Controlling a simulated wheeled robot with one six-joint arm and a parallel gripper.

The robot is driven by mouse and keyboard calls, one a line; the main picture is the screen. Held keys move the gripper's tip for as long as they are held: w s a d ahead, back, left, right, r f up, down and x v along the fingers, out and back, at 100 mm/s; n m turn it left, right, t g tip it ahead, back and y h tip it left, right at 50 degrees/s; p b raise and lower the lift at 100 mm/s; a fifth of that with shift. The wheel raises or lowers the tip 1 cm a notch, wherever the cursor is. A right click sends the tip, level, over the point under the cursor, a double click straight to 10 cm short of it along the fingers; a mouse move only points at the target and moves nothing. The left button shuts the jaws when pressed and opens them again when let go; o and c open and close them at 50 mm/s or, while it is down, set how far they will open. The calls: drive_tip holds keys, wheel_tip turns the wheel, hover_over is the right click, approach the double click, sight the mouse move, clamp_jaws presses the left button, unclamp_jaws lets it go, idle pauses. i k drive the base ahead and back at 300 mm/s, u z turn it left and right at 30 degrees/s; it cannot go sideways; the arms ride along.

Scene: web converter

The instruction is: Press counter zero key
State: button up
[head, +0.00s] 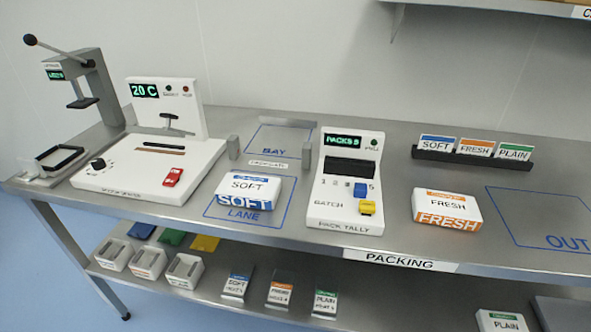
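The white pack tally counter (347,181) stands on the steel bench, right of centre. Its green display (352,141) reads "PACKS" and a digit that looks like 9 or 8. A small dark lamp sits right of the display. On the sloped front are a dark panel (350,168), a blue key (360,190) and a raised yellow key (367,207), with "BATCH" printed to their left. I cannot read which key is marked zero. My gripper is not in view.
A white SOFT pack (248,189) lies left of the counter in the LANE outline, and a FRESH pack (446,208) lies to its right. A grey post (307,158) stands close by the counter's left rear. A card rack (472,157) is at the back right. The OUT area is clear.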

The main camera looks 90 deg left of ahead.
sight(367, 208)
drive_tip(key=u, duration=2.35)
